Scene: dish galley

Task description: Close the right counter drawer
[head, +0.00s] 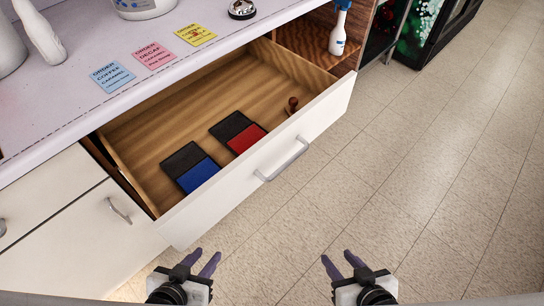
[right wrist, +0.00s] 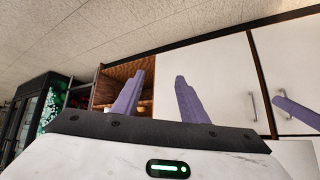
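The right counter drawer (head: 263,178) is pulled well out from under the counter, its wooden inside showing. Its white front has a metal bar handle (head: 283,159). Inside lie a blue and black item (head: 198,176), a red and black item (head: 246,138) and a small dark red object (head: 292,105). My left gripper (head: 203,258) is open and empty, below the drawer front's left end in the picture. My right gripper (head: 343,261) is open and empty over the floor, apart from the drawer. Its two purple fingers stand apart in the right wrist view (right wrist: 158,98).
The counter (head: 60,105) carries coloured order cards (head: 153,55), a bell (head: 242,9) and white containers. A closed drawer or door with a handle (head: 119,210) is at left. A spray bottle (head: 338,33) stands in an open wooden compartment. Tiled floor (head: 420,170) at right is clear.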

